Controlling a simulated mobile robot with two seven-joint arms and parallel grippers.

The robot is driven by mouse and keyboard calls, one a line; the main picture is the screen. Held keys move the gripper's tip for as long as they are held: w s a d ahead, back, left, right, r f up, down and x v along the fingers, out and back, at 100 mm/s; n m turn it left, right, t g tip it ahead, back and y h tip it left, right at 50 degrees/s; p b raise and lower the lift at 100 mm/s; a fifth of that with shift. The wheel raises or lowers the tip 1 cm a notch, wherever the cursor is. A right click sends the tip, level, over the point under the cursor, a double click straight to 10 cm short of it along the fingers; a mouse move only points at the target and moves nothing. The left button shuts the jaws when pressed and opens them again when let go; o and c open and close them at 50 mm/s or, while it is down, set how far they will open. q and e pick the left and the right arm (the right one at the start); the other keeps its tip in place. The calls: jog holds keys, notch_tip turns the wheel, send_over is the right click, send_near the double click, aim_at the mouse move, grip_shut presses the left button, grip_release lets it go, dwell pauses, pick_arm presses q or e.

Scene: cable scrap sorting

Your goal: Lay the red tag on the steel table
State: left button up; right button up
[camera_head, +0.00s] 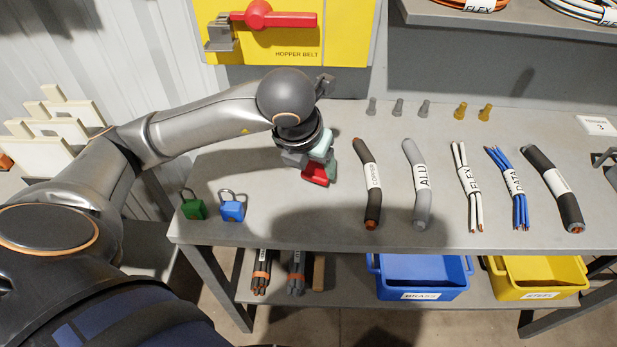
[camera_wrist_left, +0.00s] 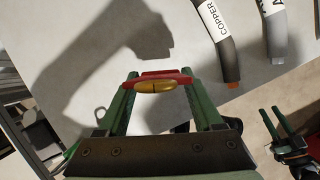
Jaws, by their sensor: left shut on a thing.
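The red tag (camera_head: 315,174) is between the fingers of my left gripper (camera_head: 321,160), over the left part of the steel table (camera_head: 300,225). In the left wrist view the red tag (camera_wrist_left: 172,76) spans the green fingertips of my left gripper (camera_wrist_left: 158,87), with a brass-coloured piece on its near side. The gripper is shut on it. Its shadow falls on the tabletop away from it, so it looks held above the surface; the exact gap cannot be told. My right gripper (camera_wrist_left: 270,112) shows at the right of the left wrist view, its green fingers apart and empty.
A green padlock (camera_head: 193,207) and a blue padlock (camera_head: 232,207) lie at the table's front left. A copper cable (camera_head: 370,185) and several other cables lie to the right. A yellow hopper panel (camera_head: 350,35) stands behind. Blue (camera_head: 423,280) and yellow (camera_head: 540,280) bins sit below.

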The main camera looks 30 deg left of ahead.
aim_at(307, 174)
pick_arm(q)
jog(key=shift+w+a+f, duration=0.2)
jog(key=shift+a+f, duration=0.25)
jog(key=shift+f, duration=0.15)
jog(key=shift+w+a+f, duration=0.1)
jog(key=shift+a+f, duration=0.05)
jog(key=shift+f, duration=0.8)
jog(key=shift+w+a+f, duration=0.1)
jog(key=shift+a+f, duration=0.05)
jog(key=shift+f, duration=0.8)
jog(key=shift+f+b, duration=0.15)
jog(key=shift+b, duration=0.3)
jog(key=o, duration=1.3)
jog(key=shift+s, duration=0.1)
